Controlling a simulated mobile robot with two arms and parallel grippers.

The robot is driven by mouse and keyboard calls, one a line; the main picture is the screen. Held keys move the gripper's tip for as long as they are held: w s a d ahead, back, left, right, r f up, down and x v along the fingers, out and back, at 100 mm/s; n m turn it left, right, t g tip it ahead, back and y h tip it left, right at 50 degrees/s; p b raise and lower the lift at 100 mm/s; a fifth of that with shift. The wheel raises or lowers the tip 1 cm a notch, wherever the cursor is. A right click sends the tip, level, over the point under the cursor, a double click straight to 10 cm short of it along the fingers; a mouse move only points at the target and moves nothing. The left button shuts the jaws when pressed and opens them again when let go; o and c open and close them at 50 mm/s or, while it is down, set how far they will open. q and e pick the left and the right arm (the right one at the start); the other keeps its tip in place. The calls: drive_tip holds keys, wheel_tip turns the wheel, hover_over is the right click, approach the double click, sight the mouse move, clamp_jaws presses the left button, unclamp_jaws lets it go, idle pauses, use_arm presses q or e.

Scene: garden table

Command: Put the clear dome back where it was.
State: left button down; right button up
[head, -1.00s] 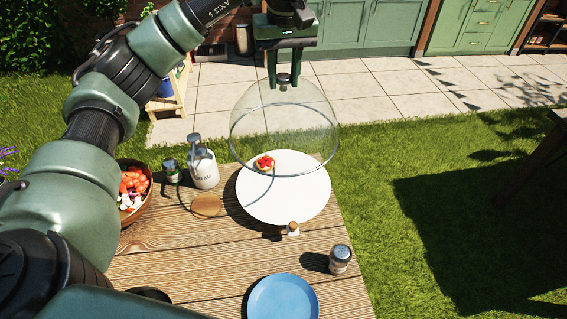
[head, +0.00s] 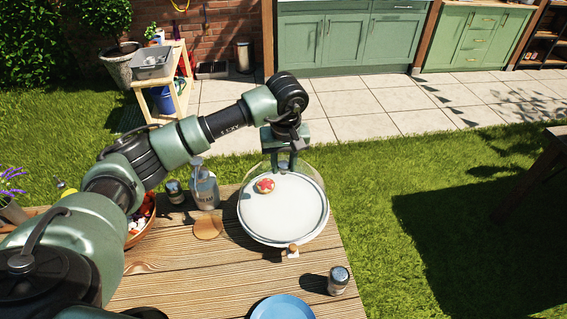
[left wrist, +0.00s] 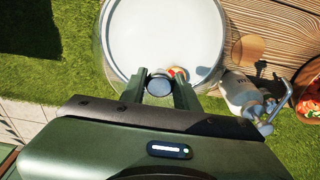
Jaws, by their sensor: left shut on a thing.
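The clear dome (head: 312,168) is at the white round plate (head: 272,217), its rim ring close to the plate's edge. I cannot tell whether the rim touches the plate. A small pastry with red topping (head: 265,185) shows through the dome on the plate. My left gripper (head: 283,166) is shut on the dome's dark knob (left wrist: 159,85), above the far part of the plate. In the left wrist view the dome's wall (left wrist: 104,50) rings the plate. My right gripper is not in view.
A cream bottle (head: 205,188), a small jar (head: 174,192), a brown coaster (head: 208,227) and a bowl of chopped food (head: 140,222) stand left of the plate. A small wooden-topped piece (head: 292,250), a shaker (head: 338,280) and a blue plate (head: 283,308) are nearer me.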

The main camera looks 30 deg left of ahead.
use_arm(q)
drive_tip(key=shift+f, duration=0.4)
drive_tip(key=shift+f, duration=0.15)
drive_tip(key=c, duration=1)
unclamp_jaws()
drive_tip(key=shift+c, duration=0.2)
drive_tip(key=shift+r, duration=0.2)
